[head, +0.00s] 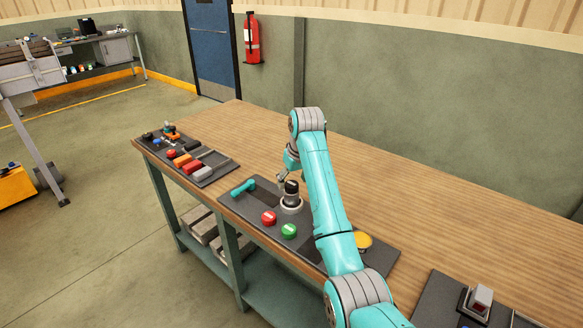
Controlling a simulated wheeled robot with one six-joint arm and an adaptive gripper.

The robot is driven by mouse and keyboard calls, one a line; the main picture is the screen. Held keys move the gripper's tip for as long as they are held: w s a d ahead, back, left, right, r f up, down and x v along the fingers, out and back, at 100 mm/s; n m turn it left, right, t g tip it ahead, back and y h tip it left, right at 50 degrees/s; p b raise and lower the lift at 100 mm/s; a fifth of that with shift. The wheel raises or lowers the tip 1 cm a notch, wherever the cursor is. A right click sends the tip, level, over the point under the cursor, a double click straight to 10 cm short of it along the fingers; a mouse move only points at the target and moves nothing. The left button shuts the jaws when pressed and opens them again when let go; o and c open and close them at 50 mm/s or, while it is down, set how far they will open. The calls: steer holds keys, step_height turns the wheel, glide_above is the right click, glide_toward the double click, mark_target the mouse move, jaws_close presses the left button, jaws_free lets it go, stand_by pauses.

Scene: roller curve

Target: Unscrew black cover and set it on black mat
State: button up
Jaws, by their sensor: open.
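The black cover (292,188) stands upright on a round light-grey base (291,205) on the middle dark panel (232,205). My arm reaches over the table from the lower right, and my gripper (284,178) is just above and beside the cover, at its upper left. The gripper is open and small in view; I cannot tell whether a finger touches the cover. A darker rectangle on the panel behind the cover (262,187) looks like a black mat, with nothing seen on it.
A teal lever (243,187), a red button (268,217) and a green button (289,230) sit close by. A yellow button (362,240) is right of my arm. A tray of parts (215,178) lies left; a switch box (478,299) lies right. The table's back is clear.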

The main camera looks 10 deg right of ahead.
steer(key=shift+x, duration=1)
jaws_close()
steer(key=n, duration=0.3)
steer(key=n+y, duration=0.1)
steer(key=n, duration=0.1)
steer(key=shift+n+g+y, duration=0.3)
steer(key=shift+n+g, duration=0.1)
steer(key=shift+n, duration=0.8)
steer(key=shift+a, duration=0.1)
